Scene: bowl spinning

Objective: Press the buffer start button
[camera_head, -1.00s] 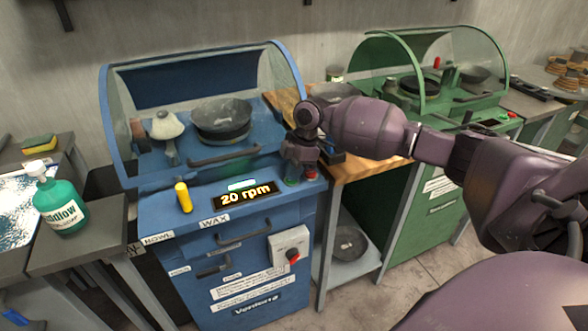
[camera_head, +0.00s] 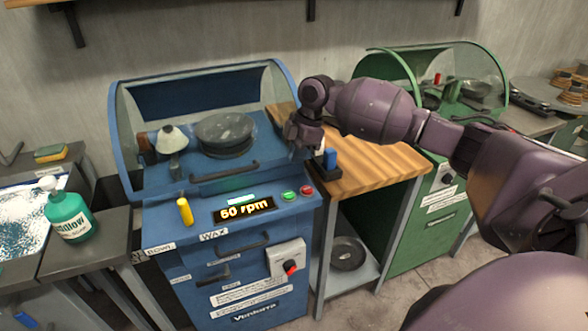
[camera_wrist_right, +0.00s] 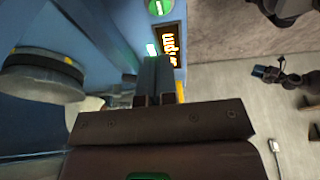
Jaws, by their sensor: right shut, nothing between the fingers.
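The blue buffer machine (camera_head: 160,222) stands at the centre left, its lit display (camera_head: 244,210) reading 60 rpm. A green button (camera_head: 289,195) and a red button (camera_head: 306,190) sit right of the display. The green button also shows at the top of the right wrist view (camera_wrist_right: 160,7), near the display (camera_wrist_right: 170,45). My right gripper (camera_head: 303,148) is shut and empty, above and behind the buttons, apart from them. Its closed fingers (camera_wrist_right: 153,72) point toward the panel in the wrist view. My left gripper does not show in the head view.
A yellow knob (camera_head: 184,211) stands up left of the display. A grey switch box with red knob (camera_head: 287,260) is on the front. A dark bowl (camera_head: 224,130) sits under the clear hood. A wooden worktop (camera_head: 375,165) lies to the right.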

